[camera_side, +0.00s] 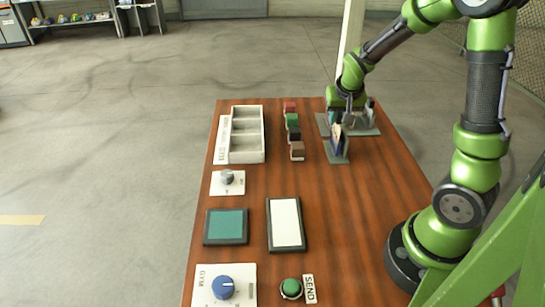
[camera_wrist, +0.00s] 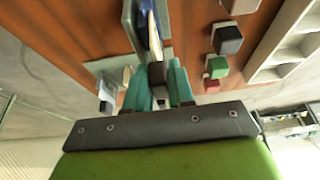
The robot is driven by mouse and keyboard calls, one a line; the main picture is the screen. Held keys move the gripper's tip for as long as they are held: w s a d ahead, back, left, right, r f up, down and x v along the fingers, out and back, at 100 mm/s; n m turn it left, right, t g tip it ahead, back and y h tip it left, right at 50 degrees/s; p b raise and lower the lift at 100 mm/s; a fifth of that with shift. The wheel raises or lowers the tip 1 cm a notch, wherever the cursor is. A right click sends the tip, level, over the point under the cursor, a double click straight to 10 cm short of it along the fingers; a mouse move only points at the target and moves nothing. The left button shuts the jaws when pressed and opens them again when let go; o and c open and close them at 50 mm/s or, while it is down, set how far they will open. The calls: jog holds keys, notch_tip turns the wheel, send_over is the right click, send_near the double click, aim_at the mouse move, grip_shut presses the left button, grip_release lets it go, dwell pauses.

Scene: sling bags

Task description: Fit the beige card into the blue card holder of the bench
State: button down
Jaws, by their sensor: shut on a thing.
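The blue card holder (camera_side: 341,148) stands on a grey-green base on the bench, below my gripper in the side view. The beige card (camera_side: 337,132) shows as a thin, slightly tilted upright strip at the blue holder. In the wrist view a pale edge (camera_wrist: 151,26) lies along a blue plate (camera_wrist: 156,45), just beyond my fingertips. My gripper (camera_side: 340,116) has teal fingers, shut on a small dark block (camera_wrist: 157,73). I cannot tell whether this block belongs to the card. How deep the card sits is hidden.
A grey stand (camera_side: 365,127) is close around my gripper. Red, green, black and brown blocks (camera_side: 297,151) stand in a row to the left, beside a white compartment tray (camera_side: 262,135). Dials, two flat panels and a green button (camera_side: 291,288) occupy the near bench. Wood between is clear.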

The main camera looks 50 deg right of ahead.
jog(key=shift+r, duration=1)
jog(key=shift+f, duration=2.1)
dwell(0.5)
jog(key=c, duration=0.9)
grip_release()
jog(key=shift+s+d, duration=0.1)
jog(key=v, duration=1.7)
jog(key=shift+w, duration=0.2)
